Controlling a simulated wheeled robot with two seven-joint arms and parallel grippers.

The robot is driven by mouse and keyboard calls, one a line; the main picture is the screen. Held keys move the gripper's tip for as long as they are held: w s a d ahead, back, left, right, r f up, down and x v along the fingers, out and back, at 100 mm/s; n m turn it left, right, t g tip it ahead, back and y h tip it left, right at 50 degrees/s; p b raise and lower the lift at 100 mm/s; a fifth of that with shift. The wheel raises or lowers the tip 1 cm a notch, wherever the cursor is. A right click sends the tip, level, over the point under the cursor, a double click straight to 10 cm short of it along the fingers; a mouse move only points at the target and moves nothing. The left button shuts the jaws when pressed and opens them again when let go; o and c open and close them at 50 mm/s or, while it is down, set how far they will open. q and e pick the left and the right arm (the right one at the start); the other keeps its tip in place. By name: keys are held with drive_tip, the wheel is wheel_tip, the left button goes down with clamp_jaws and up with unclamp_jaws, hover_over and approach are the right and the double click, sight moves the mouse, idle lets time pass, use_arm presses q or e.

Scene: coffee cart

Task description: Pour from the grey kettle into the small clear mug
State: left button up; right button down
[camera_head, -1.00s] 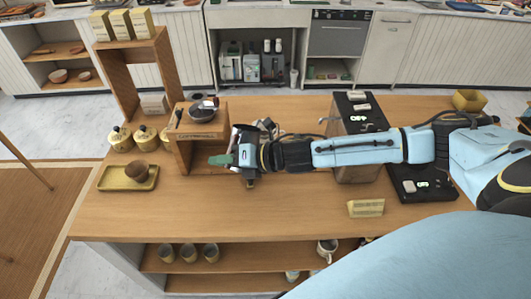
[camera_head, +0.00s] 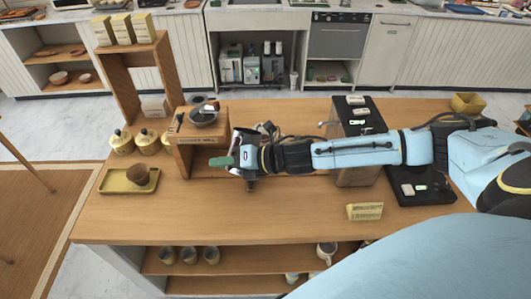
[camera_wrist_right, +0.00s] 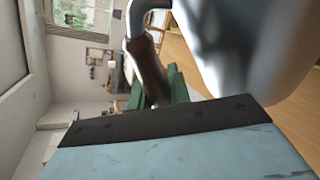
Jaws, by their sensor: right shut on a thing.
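My right gripper (camera_head: 222,162) is over the left half of the table, in front of the wooden stand. In the right wrist view its green fingers (camera_wrist_right: 176,84) are closed around the brown grip of the grey kettle's handle. The smooth grey body of the kettle (camera_wrist_right: 245,45) fills the upper right of that view, tilted in the picture. In the head view the gripper and wrist cover most of the kettle, so its spout cannot be made out. I cannot pick out the small clear mug in either view; it may be hidden behind my arm. My left gripper does not show.
A black scale (camera_head: 435,196) lies right.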

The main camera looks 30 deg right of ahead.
drive_tip(key=shift+r, duration=0.15)
drive_tip(key=shift+w+d+r+p, duration=0.1)
drive_tip(key=shift+r+p, duration=0.3)
drive_tip(key=shift+p, duration=0.25)
idle(0.4)
drive_tip(key=shift+r+m+p, duration=0.3)
drive_tip(key=shift+p, duration=0.2)
drive_tip(key=shift+f, duration=0.2)
idle(0.9)
drive_tip(key=shift+f+n+b, duration=0.4)
drive_tip(key=shift+f+b, duration=0.45)
drive_tip(key=shift+f, duration=0.1)
